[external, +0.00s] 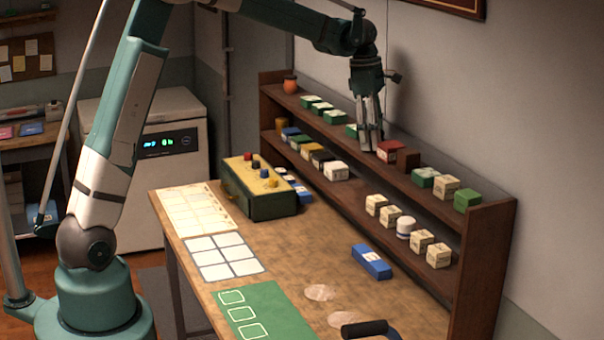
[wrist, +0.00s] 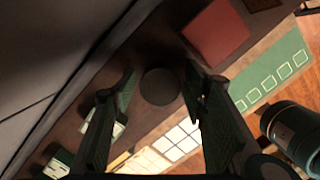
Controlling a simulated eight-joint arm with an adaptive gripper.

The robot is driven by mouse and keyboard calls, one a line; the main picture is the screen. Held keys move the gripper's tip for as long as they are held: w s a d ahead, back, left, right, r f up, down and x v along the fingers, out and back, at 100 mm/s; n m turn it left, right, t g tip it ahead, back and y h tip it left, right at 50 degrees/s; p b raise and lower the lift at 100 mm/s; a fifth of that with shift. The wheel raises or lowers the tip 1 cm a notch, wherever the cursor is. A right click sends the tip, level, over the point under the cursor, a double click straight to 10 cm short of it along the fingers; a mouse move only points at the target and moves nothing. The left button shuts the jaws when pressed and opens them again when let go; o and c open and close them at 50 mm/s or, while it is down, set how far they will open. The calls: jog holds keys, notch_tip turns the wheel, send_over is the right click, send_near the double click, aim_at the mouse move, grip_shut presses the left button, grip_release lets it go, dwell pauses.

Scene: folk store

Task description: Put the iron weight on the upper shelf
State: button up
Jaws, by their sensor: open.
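A dark round disc (wrist: 160,87), likely the iron weight, rests on the upper shelf (wrist: 142,126) in the wrist view. It lies between the two fingertips of my gripper (wrist: 162,80), with dark gaps on both sides. My gripper also shows in the external view (external: 371,148), pointing down at the middle of the upper shelf (external: 420,194), open. The weight cannot be made out in the external view, where the fingers cover that spot. I cannot tell how far the fingertips are above the shelf board.
The lower shelf holds several small boxes and a white jar (external: 406,228). A blue box (external: 372,262) lies on the workbench (external: 300,265).

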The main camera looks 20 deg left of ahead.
jog(key=shift+r, duration=0.15)
notch_tip(320, 180, up, 12)
jog(key=a, duration=0.1)
jog(key=shift+a+b, duration=0.3)
jog(key=shift+a, duration=0.1)
dwell(0.4)
dwell(0.4)
